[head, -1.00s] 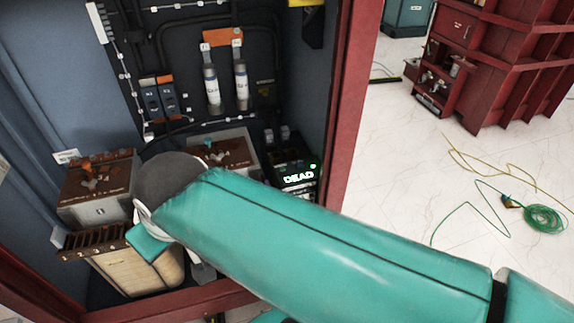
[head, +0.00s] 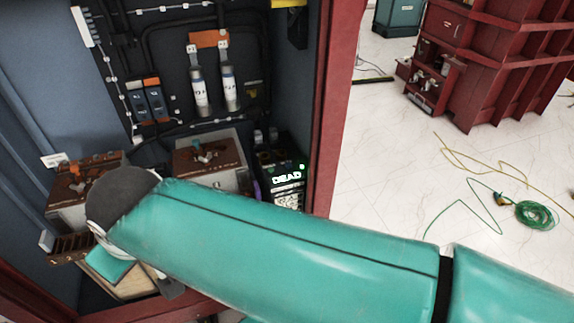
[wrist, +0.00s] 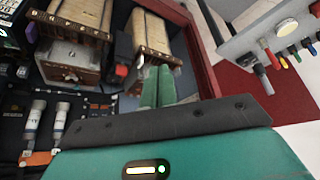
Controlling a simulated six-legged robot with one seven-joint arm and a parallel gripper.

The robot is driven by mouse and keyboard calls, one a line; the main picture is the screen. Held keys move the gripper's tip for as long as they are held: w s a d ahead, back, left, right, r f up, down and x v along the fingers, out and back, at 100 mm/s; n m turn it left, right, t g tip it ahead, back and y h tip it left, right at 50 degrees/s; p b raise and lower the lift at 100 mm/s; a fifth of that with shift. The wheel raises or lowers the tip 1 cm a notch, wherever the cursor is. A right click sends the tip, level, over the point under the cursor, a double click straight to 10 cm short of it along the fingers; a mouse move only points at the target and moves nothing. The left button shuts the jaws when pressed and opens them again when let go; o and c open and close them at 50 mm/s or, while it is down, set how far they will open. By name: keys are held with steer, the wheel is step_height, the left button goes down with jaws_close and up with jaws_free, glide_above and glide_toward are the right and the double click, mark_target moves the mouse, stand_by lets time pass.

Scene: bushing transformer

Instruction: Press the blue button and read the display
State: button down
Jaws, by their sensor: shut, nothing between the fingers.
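A dark device with a display (head: 286,177) stands low at the cabinet's right in the head view. Its lit display reads "DEAD", with a small green light at its upper right. A purple-blue piece (head: 257,190) shows at the device's left edge; I cannot tell whether it is the blue button. In the wrist view the dark device (wrist: 10,42) is cut off at the upper left edge. My gripper (wrist: 158,72) is shut and empty in the wrist view, its green fingers together near a ribbed block, apart from the device. My arm hides most of the gripper in the head view.
Rusty-topped boxes (head: 205,153) stand on the cabinet floor left of the device. Two white cylinders (head: 201,92) hang on the back wall. The red cabinet frame (head: 335,110) borders the opening. A panel with coloured plugs (wrist: 275,35) is at the wrist view's right.

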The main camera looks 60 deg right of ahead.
steer(key=w+d+f+m, duration=0.3)
steer(key=w+d+m, duration=0.55)
steer(key=d, duration=0.25)
steer(key=m+g+h, duration=0.7)
steer(key=m+h, duration=0.2)
steer(key=m, duration=1.1)
glide_above(286, 166)
step_height(286, 166, down, 14)
steer(key=shift+r, duration=0.2)
steer(key=shift+f, duration=4.45)
